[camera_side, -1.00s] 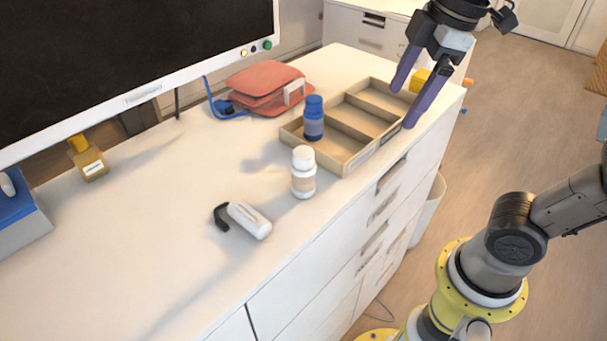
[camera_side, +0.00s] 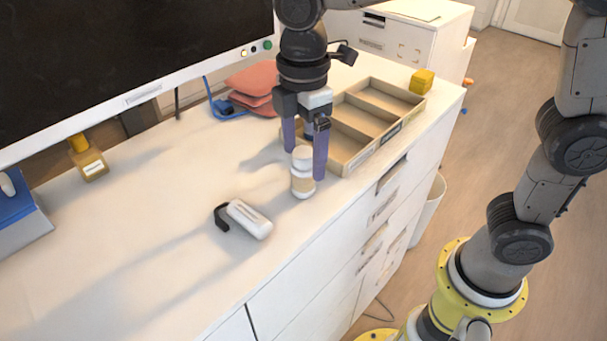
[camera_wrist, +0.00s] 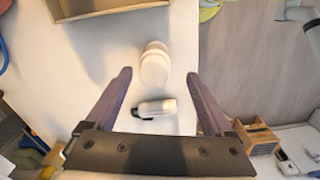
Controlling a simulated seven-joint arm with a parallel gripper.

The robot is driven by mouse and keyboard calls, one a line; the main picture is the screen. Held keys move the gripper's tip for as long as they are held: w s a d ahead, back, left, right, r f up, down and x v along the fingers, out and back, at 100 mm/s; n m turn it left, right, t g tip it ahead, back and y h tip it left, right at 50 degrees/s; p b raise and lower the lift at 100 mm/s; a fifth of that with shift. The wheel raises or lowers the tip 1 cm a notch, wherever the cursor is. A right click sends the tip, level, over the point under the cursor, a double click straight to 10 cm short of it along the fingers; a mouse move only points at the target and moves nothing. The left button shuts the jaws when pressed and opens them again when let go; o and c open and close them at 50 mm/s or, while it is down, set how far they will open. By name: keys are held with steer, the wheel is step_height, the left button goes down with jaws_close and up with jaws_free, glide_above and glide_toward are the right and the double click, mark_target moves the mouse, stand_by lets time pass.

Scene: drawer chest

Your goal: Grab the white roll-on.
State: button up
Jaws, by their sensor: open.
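The white roll-on (camera_side: 303,183), a white bottle with a tan label and a rounded cap, stands upright on the white chest top. It also shows in the wrist view (camera_wrist: 154,70), ahead of and between the fingertips. My gripper (camera_side: 304,164) points down with its purple fingers spread, at the bottle's cap end in the side view. In the wrist view my gripper (camera_wrist: 159,73) is open, with a gap on each side of the bottle and nothing held. I cannot tell whether the fingertips are level with the bottle or above it.
A white item with a black hooked end (camera_side: 248,218) lies nearby, left of the bottle. A wooden divided tray (camera_side: 358,155) stands behind to the right. A red pouch (camera_side: 252,84) and monitor (camera_side: 130,60) are at the back. The front left of the top is clear.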

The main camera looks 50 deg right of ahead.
mark_target(304, 178)
steer(key=shift+w+d+f, duration=0.1)
steer(key=shift+d+f, duration=0.05)
steer(key=shift+f, duration=1)
steer(key=shift+w+d+f, duration=0.1)
steer(key=shift+f, duration=1.05)
steer(key=shift+w+d+f, duration=0.1)
steer(key=shift+d+f, duration=0.05)
steer(key=shift+f, duration=1)
jaws_close()
